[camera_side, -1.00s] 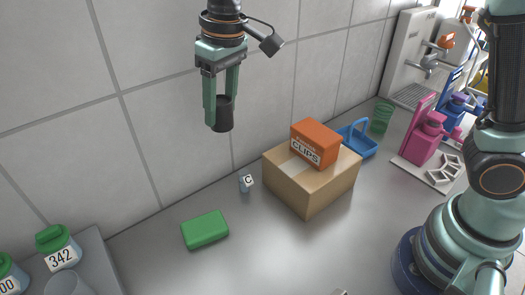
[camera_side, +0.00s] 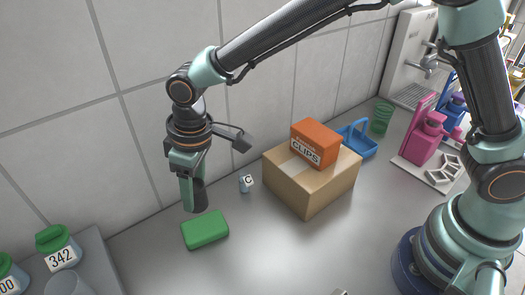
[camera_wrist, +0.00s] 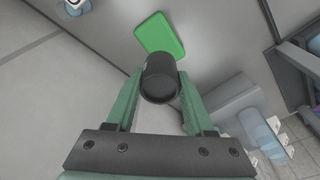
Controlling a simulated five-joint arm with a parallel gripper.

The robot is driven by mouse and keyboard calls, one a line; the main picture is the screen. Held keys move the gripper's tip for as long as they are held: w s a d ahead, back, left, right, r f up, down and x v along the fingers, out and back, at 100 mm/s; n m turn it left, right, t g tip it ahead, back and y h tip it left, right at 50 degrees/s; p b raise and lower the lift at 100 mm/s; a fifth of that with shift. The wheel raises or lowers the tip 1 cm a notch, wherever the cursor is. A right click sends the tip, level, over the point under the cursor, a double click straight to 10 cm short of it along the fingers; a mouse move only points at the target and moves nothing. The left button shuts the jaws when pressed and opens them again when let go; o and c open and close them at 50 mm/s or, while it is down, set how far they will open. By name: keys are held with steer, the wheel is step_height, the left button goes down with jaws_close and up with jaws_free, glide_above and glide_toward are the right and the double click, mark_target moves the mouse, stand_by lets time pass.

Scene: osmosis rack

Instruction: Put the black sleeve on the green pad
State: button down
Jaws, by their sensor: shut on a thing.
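The black sleeve (camera_wrist: 160,80) is a short dark cylinder between the two green fingers of my gripper (camera_wrist: 160,88) in the wrist view. My gripper (camera_side: 193,195) is shut on it. In the side view the sleeve (camera_side: 200,196) hangs upright, partly covered by a finger. The green pad (camera_side: 205,230) lies flat on the grey bench, just below and slightly right of the sleeve in the side view. In the wrist view the pad (camera_wrist: 159,36) shows beyond the sleeve, which appears to overlap its lower edge. The sleeve looks held above bench height; the exact gap cannot be told.
A small vial marked C (camera_side: 246,183) stands right of the pad. A cardboard box (camera_side: 312,185) with an orange clips box (camera_side: 316,143) on it stands further right. Green-capped jars (camera_side: 57,248) stand on a tray at left. The tiled wall (camera_side: 60,120) is close behind.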

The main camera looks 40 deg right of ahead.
mark_target(199, 186)
steer(key=shift+f, duration=3.35)
steer(key=shift+f, duration=0.15)
steer(key=shift+c, duration=1.4)
jaws_free()
steer(key=r, duration=0.4)
steer(key=s+r, duration=0.1)
steer(key=r, duration=0.3)
steer(key=d+r, duration=0.1)
steer(key=r, duration=0.3)
steer(key=shift+s+r, duration=0.1)
steer(key=shift+s, duration=0.05)
steer(key=d+r+m+t, duration=0.1)
steer(key=d+r+m, duration=0.1)
steer(key=d+r, duration=0.5)
steer(key=s+d+m+t, duration=0.1)
steer(key=s+d+m, duration=0.2)
steer(key=d, duration=0.8)
steer(key=s+d+r+m+t+h, duration=0.1)
steer(key=s+d, duration=0.4)
steer(key=d, duration=0.6)
steer(key=shift+m+t, duration=0.7)
steer(key=shift+m, duration=0.2)
